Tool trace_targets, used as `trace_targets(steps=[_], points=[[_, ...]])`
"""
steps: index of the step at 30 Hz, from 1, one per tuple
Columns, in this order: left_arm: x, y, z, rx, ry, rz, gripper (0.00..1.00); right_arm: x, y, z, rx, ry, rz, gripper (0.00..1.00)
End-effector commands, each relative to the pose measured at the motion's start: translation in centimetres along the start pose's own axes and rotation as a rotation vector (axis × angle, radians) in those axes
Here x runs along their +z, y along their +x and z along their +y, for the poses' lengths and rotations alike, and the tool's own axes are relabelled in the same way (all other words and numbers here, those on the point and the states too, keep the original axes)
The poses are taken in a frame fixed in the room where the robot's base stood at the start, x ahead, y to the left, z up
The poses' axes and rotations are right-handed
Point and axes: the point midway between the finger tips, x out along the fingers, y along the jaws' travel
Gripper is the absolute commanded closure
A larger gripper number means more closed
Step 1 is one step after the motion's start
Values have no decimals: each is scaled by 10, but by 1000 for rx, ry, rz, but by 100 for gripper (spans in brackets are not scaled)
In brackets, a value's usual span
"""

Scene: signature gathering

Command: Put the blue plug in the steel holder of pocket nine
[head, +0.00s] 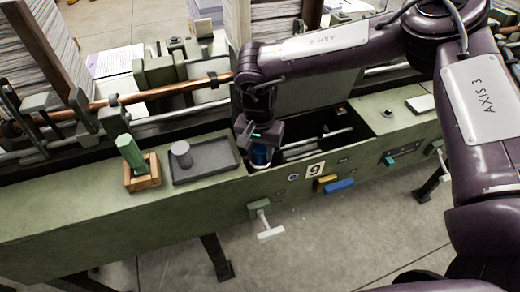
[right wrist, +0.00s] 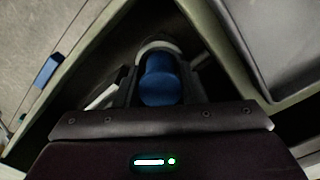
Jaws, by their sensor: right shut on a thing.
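My right gripper (head: 260,146) is shut on the blue plug (head: 261,155) at the left end of the open pocket by the number 9 plate (head: 315,170). The plug also shows between the fingers in the right wrist view (right wrist: 162,82). A pale steel ring, the holder (right wrist: 158,45), shows right around the plug's far side in that view. The plug lines up with the holder, but I cannot tell how deep it sits. The gripper hides most of the holder in the head view. My left gripper is not in view.
A dark tray (head: 215,170) with a grey cylinder (head: 181,154) stands left of the pocket. Rods lie in the pocket. A white T-handle (head: 268,230) juts from the front, near a blue handle (head: 340,185).

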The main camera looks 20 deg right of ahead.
Motion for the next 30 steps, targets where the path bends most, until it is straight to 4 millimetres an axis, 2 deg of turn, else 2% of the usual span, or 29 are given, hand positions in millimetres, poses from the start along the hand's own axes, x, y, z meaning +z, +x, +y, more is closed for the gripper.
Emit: trace_targets(steps=[10,11,15,24,27,30], points=[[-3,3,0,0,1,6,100,0,7,0,0,0,0,86],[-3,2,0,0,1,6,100,0,6,0,0,0,0,61],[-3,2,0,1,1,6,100,0,6,0,0,0,0,43],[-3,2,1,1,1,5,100,0,4,0,0,0,0,42],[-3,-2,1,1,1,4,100,0,-4,0,-1,0,1,42],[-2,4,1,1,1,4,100,-1,-17,-1,-4,0,4,42]])
